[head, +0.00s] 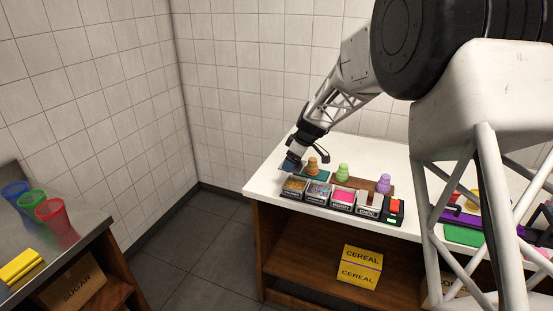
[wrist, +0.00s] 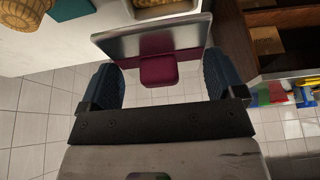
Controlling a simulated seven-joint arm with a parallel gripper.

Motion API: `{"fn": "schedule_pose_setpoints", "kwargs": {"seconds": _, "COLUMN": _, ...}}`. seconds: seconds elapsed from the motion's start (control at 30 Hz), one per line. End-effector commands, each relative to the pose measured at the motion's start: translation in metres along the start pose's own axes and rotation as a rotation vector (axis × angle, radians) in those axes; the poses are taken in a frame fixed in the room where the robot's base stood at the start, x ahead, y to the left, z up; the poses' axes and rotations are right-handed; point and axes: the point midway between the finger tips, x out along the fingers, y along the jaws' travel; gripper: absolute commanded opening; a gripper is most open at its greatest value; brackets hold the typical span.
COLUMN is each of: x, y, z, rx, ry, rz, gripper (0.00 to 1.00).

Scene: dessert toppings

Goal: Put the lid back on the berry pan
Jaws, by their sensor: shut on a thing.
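My gripper (head: 291,163) is over the left end of the white counter, at the back left of the row of pans. In the wrist view my gripper (wrist: 161,80) is shut on a lid, a grey metal plate (wrist: 118,42) with a maroon knob (wrist: 158,70). The knob lies between the two blue fingers; exact finger contact is hard to see. The berry pan (head: 343,199), third from the left, shows bright pink contents and stands uncovered. The lid is apart from it, to its left. In the head view the lid is mostly hidden by my gripper.
A crumb-filled pan (head: 294,187) and a sprinkle pan (head: 318,193) stand left of the berry pan; the choc pan (head: 367,207) stands right. Cone stacks (head: 312,166) and green cups (head: 342,172) stand close behind. A red-and-black object (head: 396,209) sits at the right end.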

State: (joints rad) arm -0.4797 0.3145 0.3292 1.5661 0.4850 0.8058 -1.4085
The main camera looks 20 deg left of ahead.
Motion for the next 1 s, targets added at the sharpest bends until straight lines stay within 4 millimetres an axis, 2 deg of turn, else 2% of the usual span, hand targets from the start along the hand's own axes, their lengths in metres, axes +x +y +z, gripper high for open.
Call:
{"fn": "schedule_pose_setpoints", "kwargs": {"seconds": 0.03, "x": -0.008, "y": 0.002, "z": 0.015, "rx": 0.004, "ry": 0.0, "rz": 0.002, "gripper": 0.65}}
{"fn": "schedule_pose_setpoints", "kwargs": {"seconds": 0.2, "x": -0.029, "y": 0.004, "z": 0.064, "rx": 0.003, "ry": -0.001, "rz": 0.001, "gripper": 0.65}}
{"fn": "schedule_pose_setpoints", "kwargs": {"seconds": 0.5, "x": -0.064, "y": -0.001, "z": 0.14, "rx": 0.003, "ry": 0.001, "rz": 0.0, "gripper": 0.65}}
{"fn": "schedule_pose_setpoints", "kwargs": {"seconds": 0.7, "x": -0.076, "y": -0.006, "z": 0.17, "rx": 0.002, "ry": 0.003, "rz": 0.0, "gripper": 0.65}}
{"fn": "schedule_pose_setpoints", "kwargs": {"seconds": 1.0, "x": -0.081, "y": -0.008, "z": 0.179, "rx": -0.001, "ry": 0.004, "rz": 0.0, "gripper": 0.65}}
